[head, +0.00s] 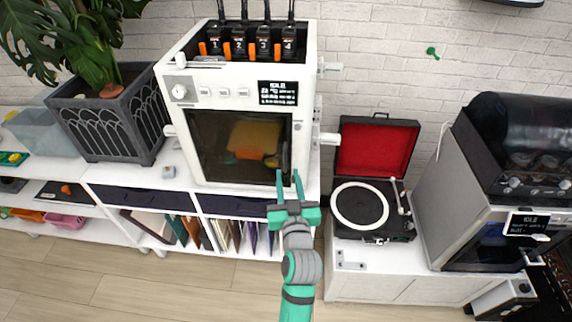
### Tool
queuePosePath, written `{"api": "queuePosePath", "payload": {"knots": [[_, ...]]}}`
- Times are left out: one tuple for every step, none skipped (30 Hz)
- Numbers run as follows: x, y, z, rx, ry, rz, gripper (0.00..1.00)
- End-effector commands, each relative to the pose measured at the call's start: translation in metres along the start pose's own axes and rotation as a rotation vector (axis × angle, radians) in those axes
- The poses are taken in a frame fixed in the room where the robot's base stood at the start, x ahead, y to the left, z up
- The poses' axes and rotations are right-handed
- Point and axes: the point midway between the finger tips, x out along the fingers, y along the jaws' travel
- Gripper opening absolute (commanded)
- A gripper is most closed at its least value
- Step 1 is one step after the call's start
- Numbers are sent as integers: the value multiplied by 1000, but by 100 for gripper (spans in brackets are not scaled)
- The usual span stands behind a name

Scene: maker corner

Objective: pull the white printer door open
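The white printer (240,85) stands on the white shelf unit, in the middle of the head view. Its front door (235,147) has a dark see-through pane in a white frame and looks shut. An orange and yellow shape shows dimly behind the pane. A dark upright handle (285,158) seems to sit at the door's right side, close above my fingertips. My teal gripper (288,183) is in front of the door's lower right corner, with its two fingers spread apart and nothing seen between them. I cannot tell whether the fingers touch the door.
A red-lined record player (362,205) sits right of the printer on a lower white cabinet (385,268). A grey machine (480,200) stands at far right. A dark planter (110,118) with a leafy plant is on the left. The wooden floor (130,290) in front is clear.

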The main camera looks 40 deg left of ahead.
Motion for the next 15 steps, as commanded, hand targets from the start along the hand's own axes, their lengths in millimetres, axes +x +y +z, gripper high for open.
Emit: {"api": "queuePosePath", "payload": {"knots": [[10, 0, -1, 0, 2, -1, 29], [15, 0, -1, 0, 1, -1, 29], [21, 0, -1, 0, 1, 0, 29], [26, 0, 0, 0, 1, 0, 29], [30, 0, -1, 0, 1, 0, 29], [36, 0, -1, 1, 1, -1, 29], [39, 0, 0, 1, 0, -1, 29], [43, 0, 0, 1, 0, -1, 29], [46, 0, 0, 1, 1, 0, 29], [49, 0, 0, 1, 0, 0, 29], [51, 0, 0, 1, -1, 0, 29], [53, 0, 0, 1, -1, 1, 29], [54, 0, 0, 0, 0, 1, 29], [56, 0, 0, 0, 0, 1, 29], [56, 0, 0, 0, 0, 1, 29]]}}
